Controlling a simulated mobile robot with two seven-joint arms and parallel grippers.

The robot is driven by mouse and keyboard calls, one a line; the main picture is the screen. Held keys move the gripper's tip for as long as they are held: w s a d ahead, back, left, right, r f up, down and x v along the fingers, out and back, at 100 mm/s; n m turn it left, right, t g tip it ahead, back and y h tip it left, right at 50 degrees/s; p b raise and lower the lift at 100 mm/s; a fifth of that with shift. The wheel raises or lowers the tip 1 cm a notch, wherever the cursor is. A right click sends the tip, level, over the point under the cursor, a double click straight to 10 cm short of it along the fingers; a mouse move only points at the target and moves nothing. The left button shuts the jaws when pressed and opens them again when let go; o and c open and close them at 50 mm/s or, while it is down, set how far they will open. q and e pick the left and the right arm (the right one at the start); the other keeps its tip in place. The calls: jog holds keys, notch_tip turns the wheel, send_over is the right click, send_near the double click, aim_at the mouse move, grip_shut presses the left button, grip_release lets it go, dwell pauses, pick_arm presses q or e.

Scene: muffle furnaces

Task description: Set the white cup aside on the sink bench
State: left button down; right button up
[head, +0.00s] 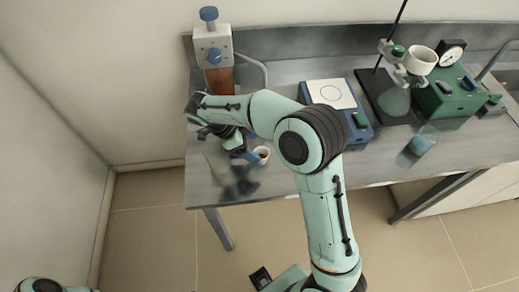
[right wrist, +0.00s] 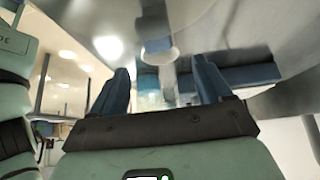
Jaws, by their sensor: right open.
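A small white cup (head: 263,153) stands on the metal bench (head: 285,183) towards its left part, with something brownish visible inside its rim. My right gripper (head: 246,156) is just left of the cup, low over the bench, with its blue fingers pointing towards it. In the right wrist view the two blue fingers (right wrist: 162,75) are apart with a gap between them. A pale round shape, likely the cup (right wrist: 158,52), shows in line with that gap. I cannot tell whether the fingers touch it. My left gripper is out of view; only part of my left arm shows at bottom left.
A dispenser bottle (head: 213,52) stands at the back left. A blue hotplate (head: 333,97) is right of my forearm. A stand with a flask (head: 394,101), a white bowl (head: 420,60), a green gauge box (head: 447,98) and a beaker (head: 422,142) occupy the right. The front left bench is clear.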

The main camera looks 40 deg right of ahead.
jog(key=v, duration=0.6)
dwell(0.5)
